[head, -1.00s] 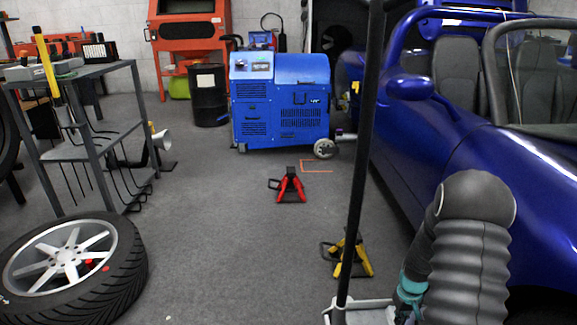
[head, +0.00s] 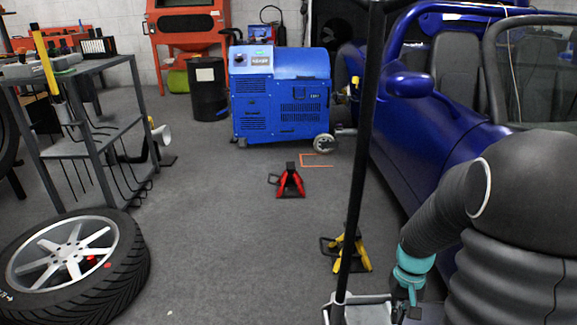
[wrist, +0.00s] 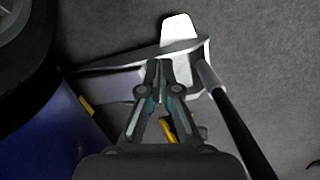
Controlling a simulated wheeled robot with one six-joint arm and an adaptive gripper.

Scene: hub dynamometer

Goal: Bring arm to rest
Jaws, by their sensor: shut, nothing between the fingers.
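My gripper (head: 414,310) hangs at the lower right of the head view, below the teal wrist part of my bent arm. In the head view the gripper is low, in front of the yellow jack stand (head: 350,252) and left of the blue car (head: 432,140). The fingertips are too small there to make out.
A red jack stand (head: 290,182) stands on open grey floor before the blue dynamometer cabinet (head: 281,97). A loose wheel (head: 125,275) lies at lower left beside a metal shelf cart (head: 100,130). The car stands close on my arm's right.

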